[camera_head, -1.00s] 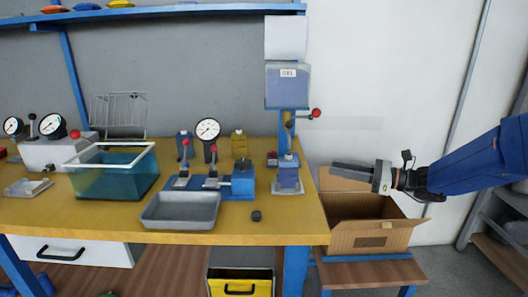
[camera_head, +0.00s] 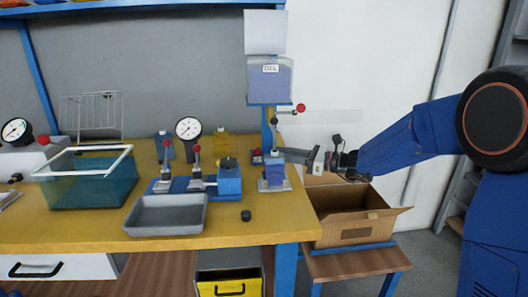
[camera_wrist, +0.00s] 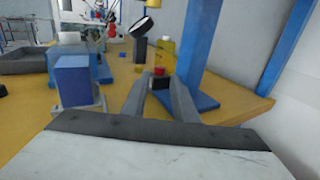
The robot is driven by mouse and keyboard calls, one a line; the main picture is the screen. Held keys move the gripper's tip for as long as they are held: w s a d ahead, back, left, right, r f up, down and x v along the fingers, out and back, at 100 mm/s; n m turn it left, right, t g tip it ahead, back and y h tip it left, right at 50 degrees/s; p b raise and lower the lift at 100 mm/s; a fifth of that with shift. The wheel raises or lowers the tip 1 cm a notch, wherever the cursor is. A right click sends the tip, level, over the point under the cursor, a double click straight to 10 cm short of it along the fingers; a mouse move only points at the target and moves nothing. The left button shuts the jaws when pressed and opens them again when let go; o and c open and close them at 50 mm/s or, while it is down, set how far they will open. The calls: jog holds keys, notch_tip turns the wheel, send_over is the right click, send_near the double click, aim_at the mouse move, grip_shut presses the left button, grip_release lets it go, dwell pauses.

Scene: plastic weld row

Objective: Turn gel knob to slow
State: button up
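A dispenser labelled GEL (camera_head: 270,78) hangs on the blue post at the right end of the bench. Below it a lever with a red ball (camera_head: 300,108) sticks out to the right. Which part is the gel knob I cannot tell for sure. My gripper (camera_head: 284,153) points left, below the lever, with its fingers over the bench's right end. The lever is not clear in the wrist view.
A small red-and-black block (camera_wrist: 160,72) lies beyond my fingertips. A grey tray (camera_head: 166,230), clamp fixture (camera_head: 229,182) and small black knob-like piece (camera_head: 246,215) are on the bench. An open cardboard box (camera_head: 352,237) stands below my arm.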

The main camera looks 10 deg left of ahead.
aim_at(257, 151)
jog(key=a, duration=0.3)
jog(key=w+a, duration=0.1)
jog(key=a, duration=0.2)
jog(key=shift+w+a, duration=0.1)
jog(key=shift+a, duration=0.1)
jog(key=shift+c, duration=0.2)
grip_shut()
